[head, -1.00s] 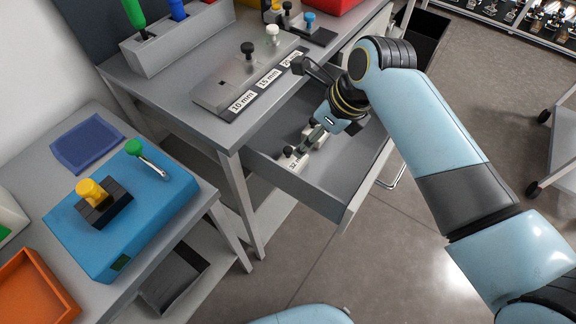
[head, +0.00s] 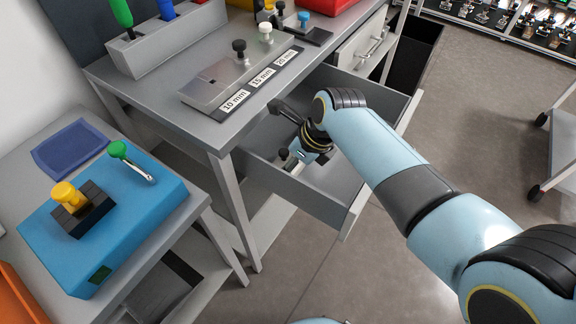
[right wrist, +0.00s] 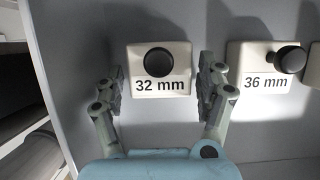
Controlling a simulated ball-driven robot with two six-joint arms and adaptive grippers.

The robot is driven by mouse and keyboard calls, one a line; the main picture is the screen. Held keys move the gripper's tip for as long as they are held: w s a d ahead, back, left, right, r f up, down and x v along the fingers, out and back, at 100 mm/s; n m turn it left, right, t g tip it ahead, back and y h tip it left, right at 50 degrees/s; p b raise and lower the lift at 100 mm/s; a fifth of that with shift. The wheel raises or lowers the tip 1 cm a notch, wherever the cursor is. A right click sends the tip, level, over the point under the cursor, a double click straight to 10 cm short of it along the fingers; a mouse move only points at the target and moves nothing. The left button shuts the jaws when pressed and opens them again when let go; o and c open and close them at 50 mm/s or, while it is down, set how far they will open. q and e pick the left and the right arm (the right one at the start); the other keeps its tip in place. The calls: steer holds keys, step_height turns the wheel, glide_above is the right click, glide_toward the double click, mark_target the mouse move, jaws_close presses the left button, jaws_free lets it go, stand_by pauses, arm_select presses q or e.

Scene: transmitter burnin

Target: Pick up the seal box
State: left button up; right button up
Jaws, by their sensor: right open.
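In the right wrist view, the box marked 32 mm (right wrist: 150,58) sits between my right gripper's spread fingers, with a gap on each side. The box marked 36 mm (right wrist: 262,68) is to its right. Nothing shown says which one is the seal box. My right gripper (right wrist: 160,84) is open and empty. In the head view my right gripper (head: 293,158) is down inside the drawer, largely hiding the boxes; a black knob (head: 284,153) shows beside it. My left gripper is out of view.
The drawer's front panel (head: 352,208) and side walls enclose my right gripper. The grey workbench (head: 150,95) above holds a gauge block marked 10, 15 and 20 mm (head: 215,85). A blue box device (head: 130,205) stands on the lower left table.

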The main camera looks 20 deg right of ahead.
steer(key=shift+w+f, duration=0.1)
steer(key=shift+f, duration=0.15)
steer(key=c, duration=0.9)
steer(key=shift+r, duration=0.1)
steer(key=shift+c, duration=0.2)
